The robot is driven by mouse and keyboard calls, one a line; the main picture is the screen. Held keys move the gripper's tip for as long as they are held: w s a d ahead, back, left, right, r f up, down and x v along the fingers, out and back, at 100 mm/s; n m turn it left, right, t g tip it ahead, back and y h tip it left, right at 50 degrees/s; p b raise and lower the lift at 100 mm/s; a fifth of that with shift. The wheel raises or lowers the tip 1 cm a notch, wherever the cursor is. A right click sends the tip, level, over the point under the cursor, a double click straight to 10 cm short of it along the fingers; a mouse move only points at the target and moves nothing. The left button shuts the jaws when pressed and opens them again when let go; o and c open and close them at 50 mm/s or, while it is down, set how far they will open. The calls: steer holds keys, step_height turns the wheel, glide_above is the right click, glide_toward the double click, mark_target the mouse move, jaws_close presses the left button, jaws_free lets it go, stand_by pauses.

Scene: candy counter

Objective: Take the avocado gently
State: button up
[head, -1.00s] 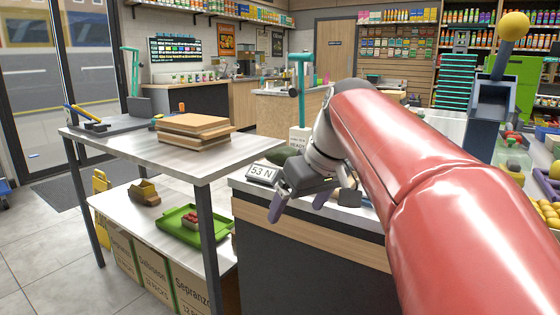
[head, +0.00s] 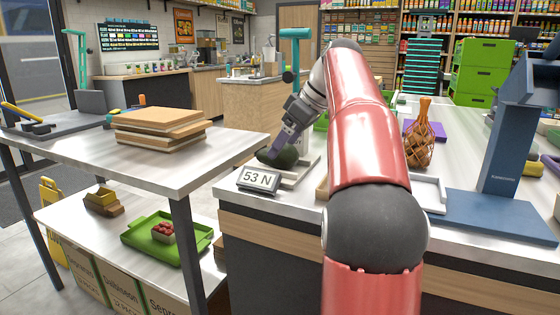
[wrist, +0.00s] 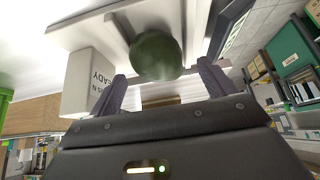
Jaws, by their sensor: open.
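The avocado (head: 277,158) is dark green and rests on a pale stand behind the "53 N" display, in the head view. In the wrist view the avocado (wrist: 157,55) sits just beyond the fingertips, roughly centred between them, slightly blurred. My gripper (head: 277,147) points down at the avocado from above; the arm partly hides the area behind it. In the wrist view my gripper (wrist: 160,92) is open, its two purple-grey fingers apart with nothing between them. I cannot tell whether a finger touches the avocado.
The "53 N" display (head: 258,180) stands close in front of the avocado. A white box with lettering (wrist: 92,82) is beside it in the wrist view. A netted bag (head: 420,140) and a blue stand (head: 505,150) are to the right. Stacked boards (head: 160,125) lie on the left table.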

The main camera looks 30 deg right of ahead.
steer(key=x, duration=0.2)
steer(key=shift+f, duration=0.25)
steer(key=c, duration=0.8)
steer(key=shift+w+r, duration=0.1)
steer(key=shift+r, duration=0.1)
